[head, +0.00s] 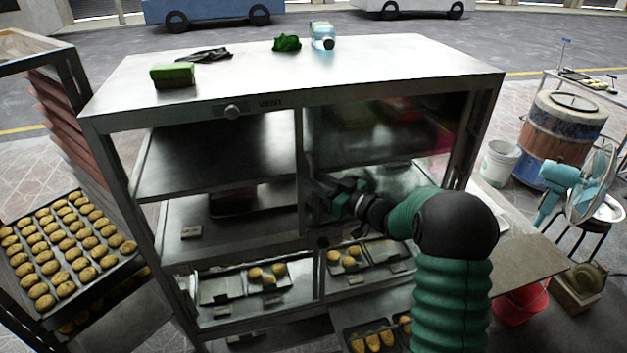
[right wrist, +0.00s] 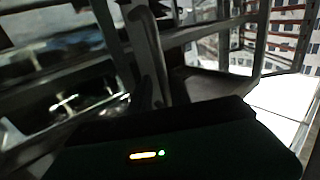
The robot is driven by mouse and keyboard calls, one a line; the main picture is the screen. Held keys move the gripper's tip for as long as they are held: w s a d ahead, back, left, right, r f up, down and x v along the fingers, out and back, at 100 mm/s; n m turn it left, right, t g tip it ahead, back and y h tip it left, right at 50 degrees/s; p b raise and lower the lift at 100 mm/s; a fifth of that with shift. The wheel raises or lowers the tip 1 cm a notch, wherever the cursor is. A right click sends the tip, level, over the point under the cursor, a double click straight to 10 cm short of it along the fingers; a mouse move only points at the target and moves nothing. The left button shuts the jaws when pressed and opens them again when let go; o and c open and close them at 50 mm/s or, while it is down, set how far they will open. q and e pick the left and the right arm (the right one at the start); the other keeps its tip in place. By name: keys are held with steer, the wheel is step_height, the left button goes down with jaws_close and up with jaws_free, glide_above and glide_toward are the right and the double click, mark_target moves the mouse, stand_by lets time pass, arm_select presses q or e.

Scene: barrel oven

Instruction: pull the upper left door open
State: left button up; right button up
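The steel oven cabinet (head: 120,110) stands in front of me. Its upper left opening (head: 215,160) shows bare inner shelves, and I cannot make out a door pane across it. A reflective glass panel (head: 375,130) shows in the upper right part. My right gripper (head: 330,192) is by the middle post (head: 301,150), at the lower left of that panel. In the right wrist view, a vertical metal bar like a handle (right wrist: 148,55) rises just beyond the dark gripper body. The fingertips are dark and partly hidden, so their grip on the bar is unclear. My left gripper is out of view.
Lower compartments hold trays with potato-like rolls (head: 268,273). A rack with a full tray (head: 62,250) stands close at left. A green box (head: 173,75) and a bottle (head: 322,36) sit on top. A barrel (head: 562,130) and fan (head: 590,180) stand at right.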

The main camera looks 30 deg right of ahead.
steer(key=b+v, duration=0.4)
steer(key=v, duration=1.2)
steer(key=shift+s+d, duration=0.25)
steer(key=shift+s, duration=0.1)
steer(key=shift+f, duration=0.1)
